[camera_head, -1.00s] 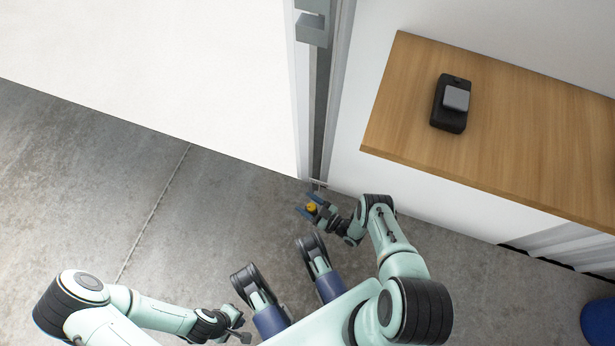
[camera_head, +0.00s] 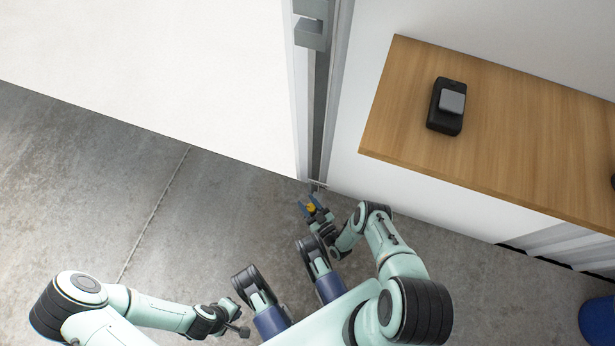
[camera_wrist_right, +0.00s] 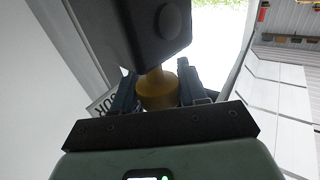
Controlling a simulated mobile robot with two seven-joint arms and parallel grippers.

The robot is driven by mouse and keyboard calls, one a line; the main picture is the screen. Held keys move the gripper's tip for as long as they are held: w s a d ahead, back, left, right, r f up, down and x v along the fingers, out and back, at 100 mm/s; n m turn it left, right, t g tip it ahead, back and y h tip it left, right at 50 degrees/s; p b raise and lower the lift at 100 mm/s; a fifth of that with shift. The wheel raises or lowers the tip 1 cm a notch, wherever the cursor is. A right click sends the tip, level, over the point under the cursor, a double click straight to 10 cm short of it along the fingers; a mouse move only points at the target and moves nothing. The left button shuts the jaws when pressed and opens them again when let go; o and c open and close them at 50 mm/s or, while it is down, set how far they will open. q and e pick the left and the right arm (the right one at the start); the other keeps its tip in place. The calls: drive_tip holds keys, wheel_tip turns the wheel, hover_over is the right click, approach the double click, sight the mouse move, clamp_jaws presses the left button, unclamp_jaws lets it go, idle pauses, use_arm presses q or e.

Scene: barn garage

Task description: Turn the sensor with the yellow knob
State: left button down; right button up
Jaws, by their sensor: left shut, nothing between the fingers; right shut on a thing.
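The yellow knob (camera_wrist_right: 158,90) sits between the two blue fingers of my right gripper (camera_wrist_right: 160,92) in the right wrist view, and the gripper is shut on it. The dark, blocky sensor body (camera_wrist_right: 140,30) is just beyond the knob and joined to it. In the head view the knob (camera_head: 312,208) is a small yellow spot between the fingers of my right gripper (camera_head: 313,204), near the foot of the door frame. The sensor body is hard to make out there. My left gripper (camera_head: 243,330) is shut and empty, low over the floor.
A wooden-topped counter (camera_head: 480,150) stands at the right with a black device (camera_head: 445,106) on it. A white panel (camera_head: 150,80) fills the upper left, beside a metal frame (camera_head: 318,110). A blue round object (camera_head: 599,322) is at the lower right. The concrete floor at left is clear.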

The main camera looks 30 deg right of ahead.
drive_tip(key=shift+d+m+h, duration=0.15)
drive_tip(key=shift+m+h, duration=0.75)
drive_tip(key=shift+h, duration=0.5)
drive_tip(key=o, duration=1)
drive_tip(key=shift+c, duration=0.2)
